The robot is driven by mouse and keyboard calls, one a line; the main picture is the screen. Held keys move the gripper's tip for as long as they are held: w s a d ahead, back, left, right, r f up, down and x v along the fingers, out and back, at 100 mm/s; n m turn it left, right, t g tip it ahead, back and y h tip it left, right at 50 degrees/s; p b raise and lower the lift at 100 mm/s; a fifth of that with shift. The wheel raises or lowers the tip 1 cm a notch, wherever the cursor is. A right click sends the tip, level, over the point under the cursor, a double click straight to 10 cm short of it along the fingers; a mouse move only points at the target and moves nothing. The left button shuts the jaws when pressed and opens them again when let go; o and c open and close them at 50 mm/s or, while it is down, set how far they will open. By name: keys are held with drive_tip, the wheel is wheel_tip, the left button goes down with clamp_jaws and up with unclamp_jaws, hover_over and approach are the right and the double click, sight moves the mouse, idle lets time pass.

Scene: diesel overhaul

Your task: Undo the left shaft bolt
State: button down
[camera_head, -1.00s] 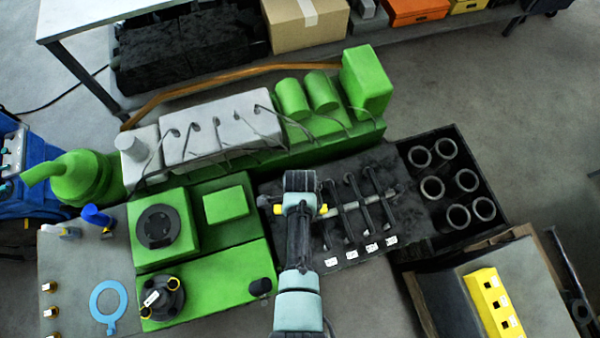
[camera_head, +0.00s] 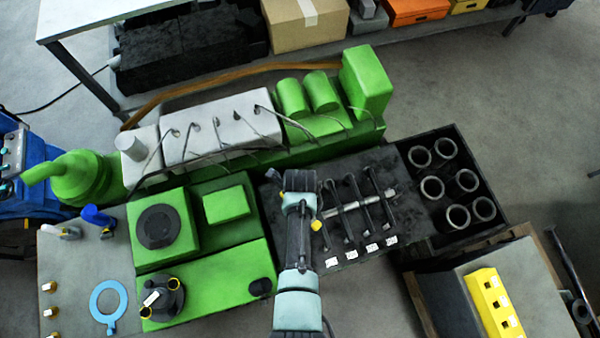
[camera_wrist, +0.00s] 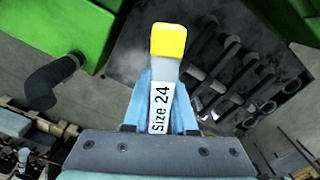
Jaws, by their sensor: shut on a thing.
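My gripper (camera_head: 299,192) is over the right of the green engine block, near the tool rack. In the wrist view my gripper (camera_wrist: 161,105) has its blue fingers shut on a tool (camera_wrist: 168,65) with a yellow end and a "Size 24" label. Its yellow end (camera_head: 316,225) shows in the head view beside my wrist; the rest is hidden. A dark flange (camera_head: 163,302) with yellow-ringed parts and a white tag sits on the green block's front left, well left of my gripper. I cannot tell which part is the left shaft bolt.
The dark rack (camera_head: 352,245) holds several long tools with white labels. A black crate (camera_head: 480,240) with several rings is to its right. A blue ring (camera_head: 92,300) and several brass pieces (camera_head: 51,287) lie at left.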

drive_tip(key=m, duration=0.5)
idle(0.5)
